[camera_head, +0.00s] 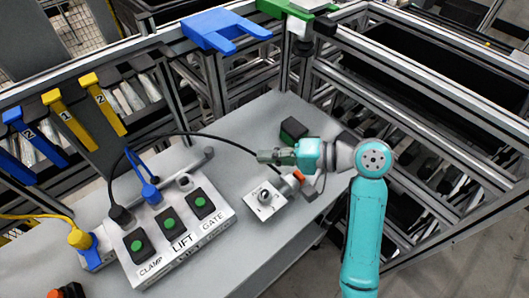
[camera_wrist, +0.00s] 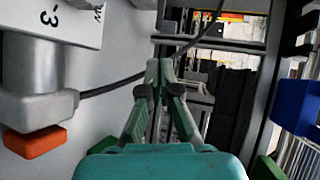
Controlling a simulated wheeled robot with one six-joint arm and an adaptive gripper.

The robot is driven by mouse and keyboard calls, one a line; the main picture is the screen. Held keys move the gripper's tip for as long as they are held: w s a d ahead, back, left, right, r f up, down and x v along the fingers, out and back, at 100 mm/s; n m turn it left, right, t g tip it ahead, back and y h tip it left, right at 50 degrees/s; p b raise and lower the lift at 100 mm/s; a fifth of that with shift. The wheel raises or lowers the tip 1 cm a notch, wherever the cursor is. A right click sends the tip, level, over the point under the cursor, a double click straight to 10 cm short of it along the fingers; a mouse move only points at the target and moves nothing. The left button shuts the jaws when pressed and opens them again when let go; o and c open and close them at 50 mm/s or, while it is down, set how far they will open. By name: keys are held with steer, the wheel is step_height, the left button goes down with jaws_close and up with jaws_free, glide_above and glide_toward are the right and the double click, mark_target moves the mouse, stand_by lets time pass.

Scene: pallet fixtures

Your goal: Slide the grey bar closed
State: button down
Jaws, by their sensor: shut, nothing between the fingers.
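My gripper (camera_head: 262,156) is shut and empty, held above the grey table with its fingers pointing left in the head view. In the wrist view its fingertips (camera_wrist: 160,72) meet in front of a dark gap between frame posts. A grey bar (camera_head: 196,164) with a rounded end lies behind the button box; I cannot tell whether it is the task's bar. In the wrist view a grey cylinder (camera_wrist: 35,80) with an orange end (camera_wrist: 36,141) is at left.
A button box (camera_head: 180,240) labelled CLAMP, LIFT and GATE stands on the table (camera_head: 235,140), with blue and yellow plugs. A black cable (camera_head: 200,135) arches across towards my gripper. A dark block (camera_head: 294,128) stands behind it. Metal frames line the back and right.

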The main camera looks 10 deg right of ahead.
mark_target(213, 154)
steer(key=x, duration=0.9)
steer(key=shift+w+a+r, duration=0.15)
steer(key=shift+a+r, duration=0.1)
steer(key=shift+a, duration=0.25)
steer(key=shift+w+a, duration=0.25)
steer(key=shift+a, duration=0.3)
steer(key=shift+s, duration=0.1)
steer(key=shift+s+a, duration=0.65)
steer(key=shift+a, duration=0.35)
steer(key=shift+d, duration=0.15)
